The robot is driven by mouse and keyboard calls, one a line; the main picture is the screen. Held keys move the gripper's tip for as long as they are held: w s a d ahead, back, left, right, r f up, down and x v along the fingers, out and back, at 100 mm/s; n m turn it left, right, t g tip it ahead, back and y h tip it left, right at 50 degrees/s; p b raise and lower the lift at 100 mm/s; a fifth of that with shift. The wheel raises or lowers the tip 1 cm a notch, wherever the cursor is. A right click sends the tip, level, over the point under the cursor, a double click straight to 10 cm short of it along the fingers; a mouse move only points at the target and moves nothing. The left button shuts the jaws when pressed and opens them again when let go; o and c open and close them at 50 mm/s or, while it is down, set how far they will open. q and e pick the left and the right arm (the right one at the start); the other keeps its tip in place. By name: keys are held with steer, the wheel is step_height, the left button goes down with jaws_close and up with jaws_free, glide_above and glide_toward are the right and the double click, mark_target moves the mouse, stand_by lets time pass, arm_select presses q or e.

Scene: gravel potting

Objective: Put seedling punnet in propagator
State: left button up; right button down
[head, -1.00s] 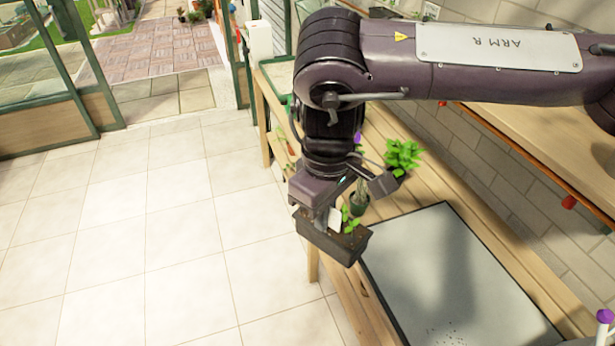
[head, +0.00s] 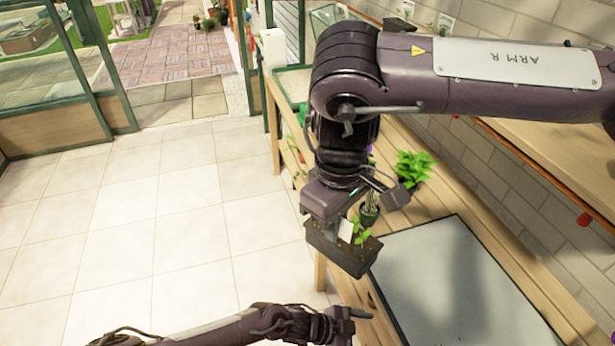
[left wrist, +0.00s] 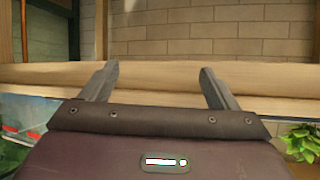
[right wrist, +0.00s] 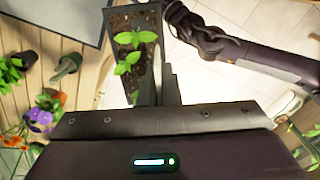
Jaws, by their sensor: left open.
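The seedling punnet (head: 340,254) is a dark rectangular tray of soil with small green seedlings and a white label. It hangs in the air by the bench's front edge. My right gripper (head: 335,222) is shut on its wall; the right wrist view also shows the punnet (right wrist: 135,55) beside the fingers (right wrist: 156,85). My left gripper (head: 358,325) is low in the head view, left of the bench; its spread fingers show empty in the left wrist view (left wrist: 158,85). A green-edged tray (head: 290,82) at the bench's far end may be the propagator; my right arm partly hides that area.
A grey mat (head: 440,275) with a dark rim covers the near bench. A leafy green plant (head: 413,167) and a small pot (head: 369,213) stand beyond it. A wooden shelf (head: 545,140) runs along the brick wall. The tiled floor (head: 180,220) at left is clear.

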arm_select(q)
steer(key=w+a+r+m+g+y, duration=0.4)
steer(key=a+r, duration=0.3)
steer(key=r, duration=0.4)
steer(key=w+a+r+m+g+y, duration=0.25)
steer(key=w+a+r+m, duration=0.2)
steer(key=a+r, duration=0.45)
arm_select(e)
steer(key=shift+a, duration=0.15)
arm_select(q)
steer(key=w+d+r, duration=0.1)
steer(key=w+r, duration=0.1)
steer(key=r, duration=0.8)
steer(key=w+d+r, duration=0.2)
steer(key=w+r, duration=0.1)
steer(key=r, duration=0.6)
steer(key=shift+m, duration=0.25)
steer(key=x, duration=1.1)
steer(key=shift+s+d+r, duration=0.1)
steer(key=shift+s+d, duration=0.05)
steer(key=shift+s, duration=0.4)
